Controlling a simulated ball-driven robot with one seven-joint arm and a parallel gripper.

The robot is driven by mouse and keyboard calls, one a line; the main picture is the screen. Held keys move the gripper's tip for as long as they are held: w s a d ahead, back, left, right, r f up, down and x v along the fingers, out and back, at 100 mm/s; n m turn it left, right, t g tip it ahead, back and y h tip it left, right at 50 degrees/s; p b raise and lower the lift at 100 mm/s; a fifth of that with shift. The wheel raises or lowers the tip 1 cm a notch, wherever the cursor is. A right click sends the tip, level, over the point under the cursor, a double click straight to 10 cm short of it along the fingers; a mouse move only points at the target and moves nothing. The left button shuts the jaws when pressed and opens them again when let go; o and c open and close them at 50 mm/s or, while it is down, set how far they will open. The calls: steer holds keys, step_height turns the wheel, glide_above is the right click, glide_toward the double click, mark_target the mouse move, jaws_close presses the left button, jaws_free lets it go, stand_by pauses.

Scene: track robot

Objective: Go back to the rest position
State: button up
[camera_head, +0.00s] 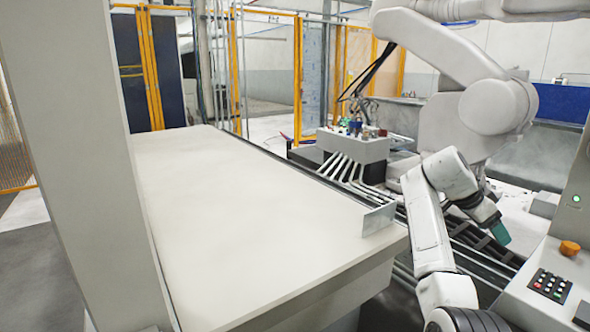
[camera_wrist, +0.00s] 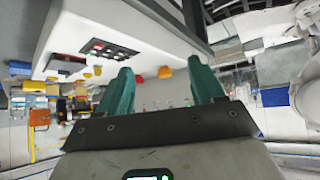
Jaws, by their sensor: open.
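My gripper (camera_head: 501,233) hangs at the end of my white arm on the right side of the head view, with its teal fingertips pointing down and right. It is to the right of the large pale table, clear of the tabletop. In the wrist view my gripper (camera_wrist: 160,68) shows two teal fingers spread wide apart. Nothing is between them. The wrist view is turned, and the floor and fixtures appear tilted.
The pale tabletop (camera_head: 240,215) is bare except for a small metal plate (camera_head: 378,218) at its right edge. A control panel (camera_head: 549,285) with an orange button (camera_head: 569,248) stands close right of my gripper. A large white robot arm (camera_head: 495,105) stands behind. Yellow fencing (camera_head: 150,65) lies beyond.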

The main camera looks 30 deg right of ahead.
steer(key=s+a+f+n+t+y+p, duration=0.3)
steer(key=a+f+n, duration=0.7)
steer(key=a+f, duration=1.1)
steer(key=s+a+f+n+t+y, duration=0.1)
steer(key=s+a+f+n+y, duration=0.1)
steer(key=s+a+n, duration=0.4)
steer(key=s+a+f+n+t+y, duration=0.1)
steer(key=s+a+f+n+y, duration=0.1)
steer(key=s+a+f+n, duration=0.2)
steer(key=s+a+n, duration=0.3)
steer(key=s+a, duration=0.5)
steer(key=a, duration=0.3)
steer(key=shift+s+a+f+p, duration=0.15)
steer(key=shift+s+a+p, duration=0.15)
steer(key=shift+p, duration=0.1)
